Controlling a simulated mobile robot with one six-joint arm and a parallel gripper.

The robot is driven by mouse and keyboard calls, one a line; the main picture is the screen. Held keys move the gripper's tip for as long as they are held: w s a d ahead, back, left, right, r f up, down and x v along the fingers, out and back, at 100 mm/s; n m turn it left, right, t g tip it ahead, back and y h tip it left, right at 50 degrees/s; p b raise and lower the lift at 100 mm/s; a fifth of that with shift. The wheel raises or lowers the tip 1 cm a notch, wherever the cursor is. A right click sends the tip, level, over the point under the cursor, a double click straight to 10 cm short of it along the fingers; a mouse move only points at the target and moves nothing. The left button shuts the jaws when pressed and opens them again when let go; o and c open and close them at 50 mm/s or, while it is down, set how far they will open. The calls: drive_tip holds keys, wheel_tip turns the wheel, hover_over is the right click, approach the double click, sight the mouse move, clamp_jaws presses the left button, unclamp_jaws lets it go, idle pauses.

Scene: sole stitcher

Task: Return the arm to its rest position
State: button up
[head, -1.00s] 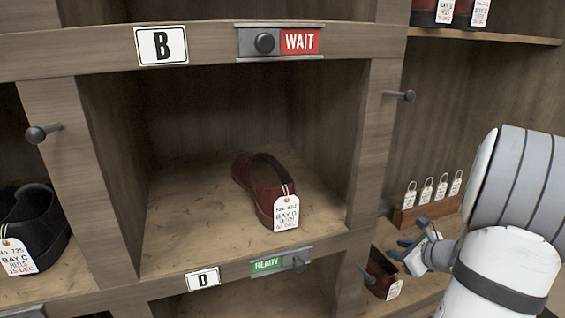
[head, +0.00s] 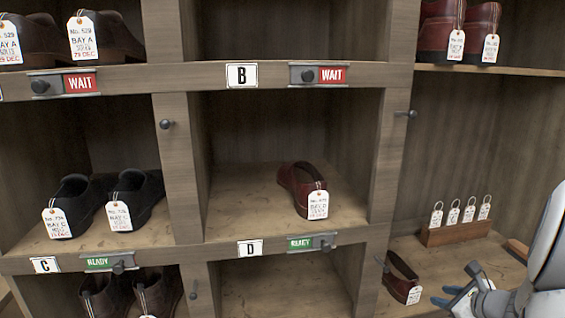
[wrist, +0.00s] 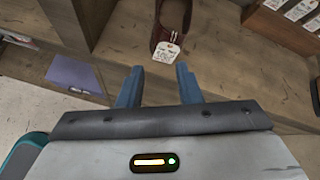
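My gripper (head: 455,298) is at the lower right of the head view, in front of the right-hand bay. In the wrist view its two blue fingers (wrist: 158,86) are apart with nothing between them. A dark red shoe (head: 400,272) with a white tag lies on the floor of that bay, left of my gripper. In the wrist view a dark red shoe (wrist: 172,20) and its tag (wrist: 166,53) lie just beyond the fingertips, apart from them. Most of my arm is outside the head view.
A wooden rack of white tags (head: 458,232) stands behind my gripper. A dividing post (head: 385,170) with a peg stands to the left. One red shoe (head: 305,185) sits in the compartment above label D. Black shoes (head: 100,205) sit above C. A purple box (wrist: 77,82) shows in the wrist view.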

drive_tip(key=s+a+r+n+g+y+p, duration=0.1)
drive_tip(key=s+a+r+n+g+y, duration=0.15)
drive_tip(key=a+n, duration=0.6)
drive_tip(key=s+a+r+n+g+y+p, duration=0.15)
drive_tip(key=a+r+n+g, duration=0.35)
drive_tip(key=a, duration=0.7)
drive_tip(key=s+a+r+n+h+p, duration=0.1)
drive_tip(key=s+a+r+n+h, duration=0.2)
drive_tip(key=s+n, duration=0.9)
drive_tip(key=a+n+h, duration=0.3)
drive_tip(key=n, duration=0.1)
drive_tip(key=shift+s+g, duration=0.15)
drive_tip(key=shift+g, duration=0.2)
